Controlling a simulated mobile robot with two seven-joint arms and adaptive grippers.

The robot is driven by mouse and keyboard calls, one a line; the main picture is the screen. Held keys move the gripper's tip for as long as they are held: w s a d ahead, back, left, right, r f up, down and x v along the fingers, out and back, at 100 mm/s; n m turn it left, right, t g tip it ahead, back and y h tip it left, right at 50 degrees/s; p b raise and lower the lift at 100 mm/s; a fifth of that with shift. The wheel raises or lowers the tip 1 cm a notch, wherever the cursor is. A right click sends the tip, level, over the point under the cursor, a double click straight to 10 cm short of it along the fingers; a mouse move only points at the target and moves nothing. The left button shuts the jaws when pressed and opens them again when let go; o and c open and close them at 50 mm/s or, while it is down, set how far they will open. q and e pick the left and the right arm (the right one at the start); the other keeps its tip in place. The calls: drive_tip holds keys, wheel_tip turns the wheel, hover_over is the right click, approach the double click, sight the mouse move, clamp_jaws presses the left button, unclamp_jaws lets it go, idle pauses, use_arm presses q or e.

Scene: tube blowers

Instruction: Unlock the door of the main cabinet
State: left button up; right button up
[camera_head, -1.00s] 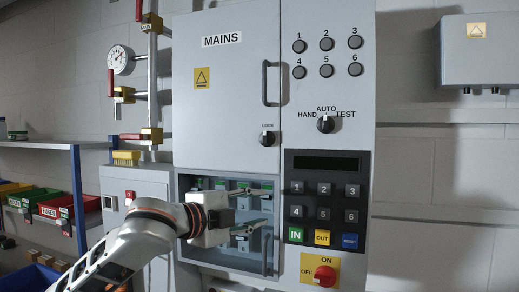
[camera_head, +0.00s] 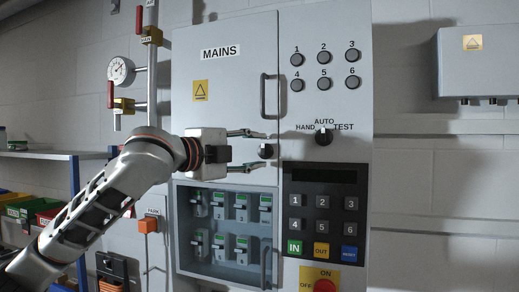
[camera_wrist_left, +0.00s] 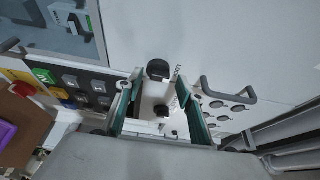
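The grey main cabinet door (camera_head: 225,100), labelled MAINS, is closed and has a vertical handle (camera_head: 264,96) at its right side. The black lock knob (camera_head: 265,151) is near the door's lower right corner. My left gripper (camera_head: 256,150) is open, with one finger above the knob's level and one below. In the left wrist view, the lock knob (camera_wrist_left: 158,69) is just ahead of the gap between the open fingers (camera_wrist_left: 160,82), beside its partly visible LOCK label. I cannot tell whether the fingers reach around it. No right gripper shows.
A window of breakers (camera_head: 230,235) lies below the door. A selector knob (camera_head: 324,137), keypad (camera_head: 323,212) and red switch (camera_head: 325,286) are on the right panel.

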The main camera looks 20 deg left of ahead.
use_arm(q)
drive_tip(key=shift+x, duration=0.85)
drive_tip(key=c, duration=0.9)
drive_tip(key=shift+r, duration=0.1)
